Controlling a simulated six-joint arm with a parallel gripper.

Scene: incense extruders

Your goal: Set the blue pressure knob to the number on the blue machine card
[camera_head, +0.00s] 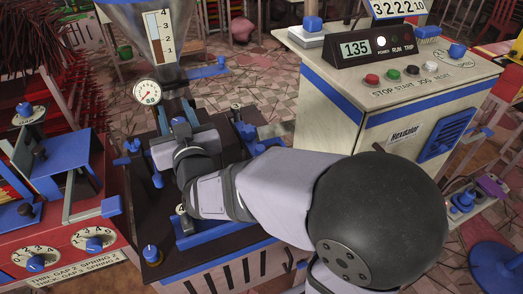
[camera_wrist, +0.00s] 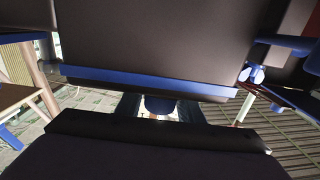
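My arm reaches from the lower right over a dark-topped machine (camera_head: 122,232) with blue fittings. A small blue knob (camera_head: 152,254) stands on the front left corner of this machine, clear of my gripper. I cannot tell which knob is the pressure knob. A round pressure gauge (camera_head: 148,92) hangs under the hopper. Small cards on the machine seem to read 4 (camera_head: 180,209) and 3 (camera_head: 236,105). In the wrist view, a blue rounded part (camera_wrist: 160,105) shows between dark surfaces.
A red machine (camera_head: 90,275) at left has two numbered blue dials and a card reading thin gap 2 spring 2, thick gap 3 spring 4. A pale control cabinet (camera_head: 335,105) at right shows 135 and has several buttons. Tiled floor lies between.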

